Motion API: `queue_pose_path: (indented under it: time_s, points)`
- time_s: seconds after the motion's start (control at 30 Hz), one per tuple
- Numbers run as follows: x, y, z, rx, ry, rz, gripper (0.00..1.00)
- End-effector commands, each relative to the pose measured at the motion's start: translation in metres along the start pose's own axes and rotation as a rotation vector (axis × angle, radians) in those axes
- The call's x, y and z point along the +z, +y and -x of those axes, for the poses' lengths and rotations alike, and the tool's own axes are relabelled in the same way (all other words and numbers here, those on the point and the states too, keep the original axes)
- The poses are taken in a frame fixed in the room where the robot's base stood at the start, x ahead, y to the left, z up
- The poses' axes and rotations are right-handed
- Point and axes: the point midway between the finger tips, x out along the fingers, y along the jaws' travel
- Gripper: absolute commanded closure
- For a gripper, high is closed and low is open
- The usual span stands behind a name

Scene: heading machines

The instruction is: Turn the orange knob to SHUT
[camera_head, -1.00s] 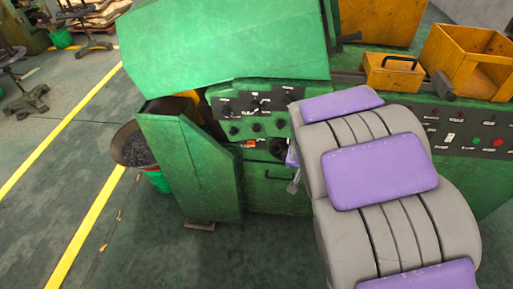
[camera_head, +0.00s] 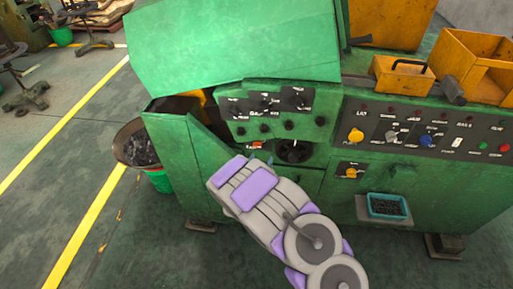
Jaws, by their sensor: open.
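An orange knob (camera_head: 351,173) sits on a small dark plate on the green machine's lower front, right of centre. A second, larger orange-yellow knob (camera_head: 356,136) is on the dark control panel above it. The lettering by both is too small to read, so I cannot tell which has a SHUT mark or how either is set. My grey and purple arm reaches from the bottom centre up to the left, its far end in front of the machine's left-centre front. I cannot make out my gripper's fingers. Both orange knobs are clear of the arm.
A black round handwheel (camera_head: 294,151) and several black knobs are on the centre panel. A blue tray (camera_head: 388,206) juts out on a ledge at lower right. Orange boxes (camera_head: 402,74) sit on top. The floor at left is open.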

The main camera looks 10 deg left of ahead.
Motion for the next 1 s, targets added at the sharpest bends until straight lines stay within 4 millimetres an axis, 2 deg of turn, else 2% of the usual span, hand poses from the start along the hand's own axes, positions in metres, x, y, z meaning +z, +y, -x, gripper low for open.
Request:
queue_pose_path:
  time_s: [0.03, 0.2, 0.4, 0.53, 0.67, 1.0]
  points:
    - [0.018, -0.006, 0.004, -0.01, 0.028, 0.006, 0.32]
    - [0.044, -0.018, 0.021, -0.038, 0.148, 0.003, 0.32]
    - [0.06, -0.025, 0.037, -0.055, 0.226, 0.0, 0.32]
    - [0.063, -0.031, 0.036, -0.054, 0.24, 0.004, 0.32]
    - [0.062, -0.035, 0.024, -0.052, 0.241, 0.007, 0.32]
    - [0.046, -0.033, -0.04, -0.051, 0.241, 0.0, 0.32]
